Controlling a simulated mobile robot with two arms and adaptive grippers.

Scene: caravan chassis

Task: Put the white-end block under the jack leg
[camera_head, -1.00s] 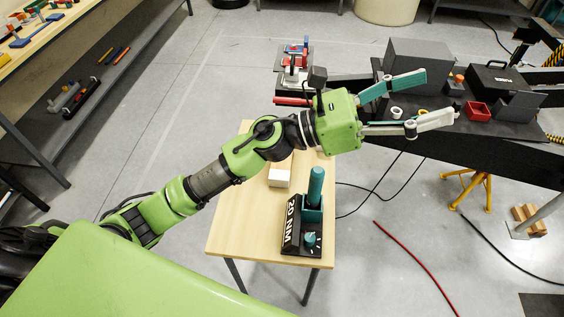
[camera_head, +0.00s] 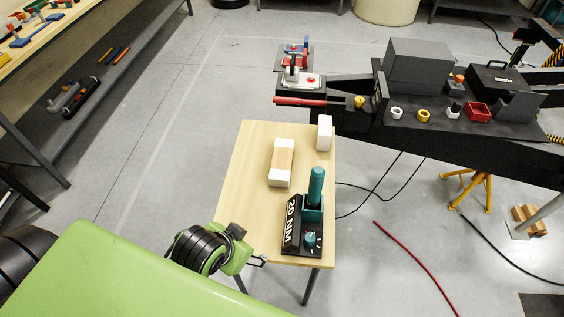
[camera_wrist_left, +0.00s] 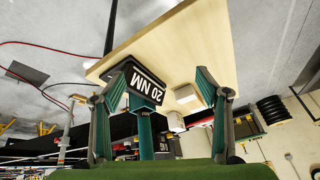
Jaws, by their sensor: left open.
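The white-end block (camera_head: 282,162), pale wood with a white cap at each end, lies on the small wooden table (camera_head: 240,200). A white end of it also seems to show in the left wrist view (camera_wrist_left: 187,94). In the left wrist view my left gripper (camera_wrist_left: 158,78) is open and empty. My right gripper is not in view.
A black 20 NM tool stand (camera_head: 291,240) with a teal handle (camera_head: 316,187) occupies the table's near right. A white block (camera_head: 324,134) stands at its far right corner. The dark chassis (camera_head: 440,140), a yellow stand (camera_head: 480,187) and stacked wood blocks (camera_head: 528,213) are right.

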